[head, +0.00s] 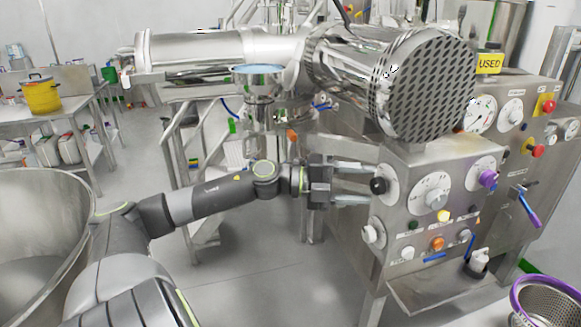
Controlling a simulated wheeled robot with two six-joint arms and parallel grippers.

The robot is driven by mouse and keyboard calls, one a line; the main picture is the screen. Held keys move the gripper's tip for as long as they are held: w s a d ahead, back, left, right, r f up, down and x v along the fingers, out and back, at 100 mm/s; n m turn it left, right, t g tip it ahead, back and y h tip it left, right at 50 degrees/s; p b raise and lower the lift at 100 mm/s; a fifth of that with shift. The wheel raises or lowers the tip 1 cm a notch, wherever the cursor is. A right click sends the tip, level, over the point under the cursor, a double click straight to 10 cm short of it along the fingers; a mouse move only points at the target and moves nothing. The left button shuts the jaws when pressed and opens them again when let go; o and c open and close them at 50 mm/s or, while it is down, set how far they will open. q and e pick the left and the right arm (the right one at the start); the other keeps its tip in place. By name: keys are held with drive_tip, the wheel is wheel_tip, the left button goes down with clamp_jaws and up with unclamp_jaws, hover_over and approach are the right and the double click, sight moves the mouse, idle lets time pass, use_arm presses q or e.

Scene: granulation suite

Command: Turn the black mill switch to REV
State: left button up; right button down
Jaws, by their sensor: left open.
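The black mill switch (378,185) is a small black knob on a round white dial plate (389,184). It sits at the upper left of the steel control panel (400,225). My left gripper (368,183) is open, its two fingers pointing right at the switch, one above and one below its level. The fingertips are at or very close to the knob; I cannot tell whether they touch it. The dial's markings are too small to read, so the switch's setting cannot be told. My right gripper is not in view.
Other controls crowd the panel: a large dial (431,194), a purple knob (488,179), a lower white knob (369,234) and an orange button (437,243). A perforated motor housing (425,85) overhangs the panel. A large steel bowl (70,190) stands at left. A purple-rimmed basket (545,290) is lower right.

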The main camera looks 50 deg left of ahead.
use_arm(q)
drive_tip(key=shift+s+a+f, duration=0.1)
drive_tip(key=shift+s+a, duration=0.15)
drive_tip(key=p+v, duration=0.9)
drive_tip(key=v, duration=0.5)
drive_tip(key=shift+s+a+r, duration=0.2)
